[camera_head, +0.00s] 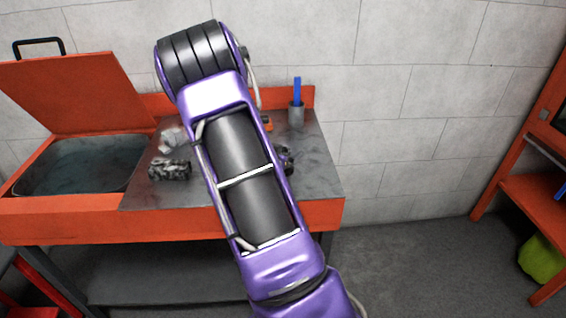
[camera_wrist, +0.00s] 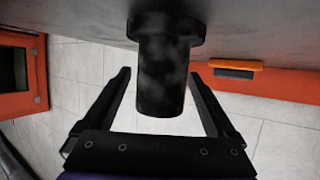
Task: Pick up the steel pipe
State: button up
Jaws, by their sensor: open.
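The steel pipe (camera_wrist: 162,80) is a dark, mottled cylinder with a wider flange at its base. It stands on the grey bench top (camera_wrist: 85,18), which shows along the upper edge of the inverted wrist view. My gripper (camera_wrist: 160,75) is open, with one finger on either side of the pipe in that view. Gaps show between the pipe and both fingers, so they look apart from it. How deep the pipe sits between the fingers is hard to tell. In the head view my purple arm covers most of that spot, and I cannot make out the pipe there.
An orange-backed brush (camera_wrist: 236,68) lies near the pipe. A grey cup (camera_head: 296,116) with a blue stick stands at the back right of the bench (camera_head: 318,185). Dark metal parts (camera_head: 169,170) lie left of my arm. An open orange-lidded basin (camera_head: 82,165) is further left.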

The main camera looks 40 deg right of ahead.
jog(key=shift+d+f, duration=0.1)
jog(key=shift+d, duration=0.05)
grip_shut()
dwell(0.4)
jog(key=shift+w, duration=0.1)
